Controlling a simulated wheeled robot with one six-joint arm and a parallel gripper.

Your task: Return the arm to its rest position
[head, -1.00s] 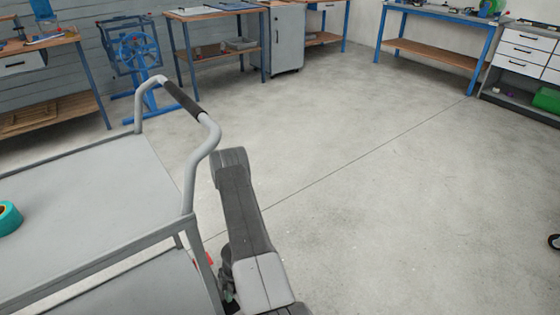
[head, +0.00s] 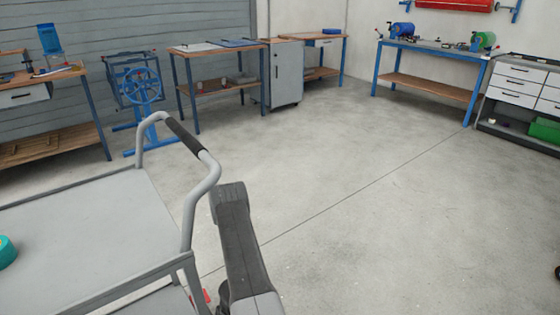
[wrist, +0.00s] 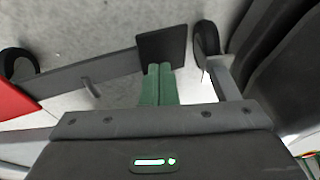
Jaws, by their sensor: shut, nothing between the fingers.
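My gripper (wrist: 158,85) shows in the wrist view as two green fingers pressed side by side, with nothing between them. It points down over the concrete floor, beside a dark plate (wrist: 162,44). In the head view my arm is folded low at the bottom centre, just right of the grey cart (head: 90,225); the gripper itself is hidden there.
A teal tape roll (head: 6,251) lies on the cart top. In the wrist view, wheels (wrist: 207,38) and a red part (wrist: 14,103) are near the fingers. Workbenches (head: 430,52) and a drawer cabinet (head: 518,82) stand far off.

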